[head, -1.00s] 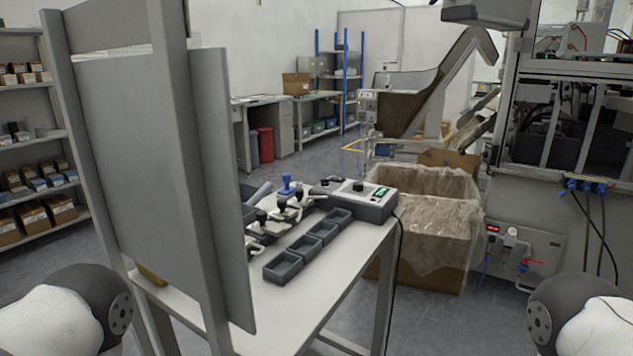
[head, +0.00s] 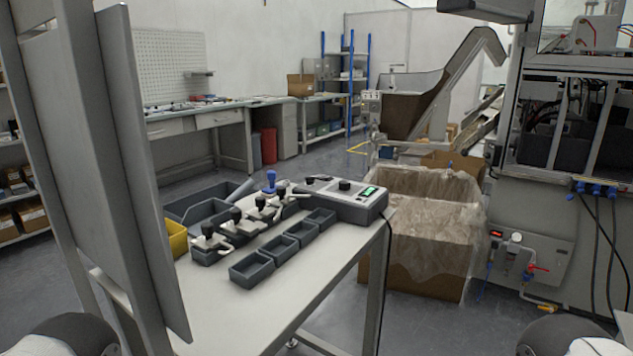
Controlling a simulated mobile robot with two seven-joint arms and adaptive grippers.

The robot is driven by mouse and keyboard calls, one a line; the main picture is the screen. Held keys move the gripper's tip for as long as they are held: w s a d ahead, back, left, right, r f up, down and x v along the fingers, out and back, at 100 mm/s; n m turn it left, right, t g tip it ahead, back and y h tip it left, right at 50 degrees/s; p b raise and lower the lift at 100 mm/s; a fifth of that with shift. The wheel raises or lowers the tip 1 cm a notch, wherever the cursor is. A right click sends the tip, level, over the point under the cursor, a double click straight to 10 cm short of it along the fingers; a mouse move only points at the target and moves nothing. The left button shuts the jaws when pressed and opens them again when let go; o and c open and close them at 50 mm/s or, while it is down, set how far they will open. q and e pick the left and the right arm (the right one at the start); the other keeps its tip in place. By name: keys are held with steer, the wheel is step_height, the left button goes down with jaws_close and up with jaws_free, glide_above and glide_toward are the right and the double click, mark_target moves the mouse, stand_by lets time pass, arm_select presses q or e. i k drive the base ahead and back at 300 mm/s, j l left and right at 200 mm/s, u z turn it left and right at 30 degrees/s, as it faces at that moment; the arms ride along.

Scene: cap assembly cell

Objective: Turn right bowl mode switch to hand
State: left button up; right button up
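I cannot pick out the right bowl mode switch in the head view. A small control panel (head: 371,106) with several tiny marks is on the front of the feeder hopper (head: 411,106) at the back; its controls are too small to read. A grey control box (head: 352,207) with a black knob (head: 345,185) and a lit green display (head: 369,192) sits at the far end of the white table. Only rounded parts of my arms show at the bottom left and bottom right edges. Neither gripper is in view.
A grey upright board (head: 95,150) blocks the left. A plastic-lined carton (head: 418,245) stands beyond the table, and a machine (head: 545,215) at right. Floor between carton and back bench is clear.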

mark_target(310, 181)
steer(key=i+l, duration=0.3)
steer(key=l, duration=0.2)
steer(key=i+l, duration=0.3)
steer(key=l, duration=0.15)
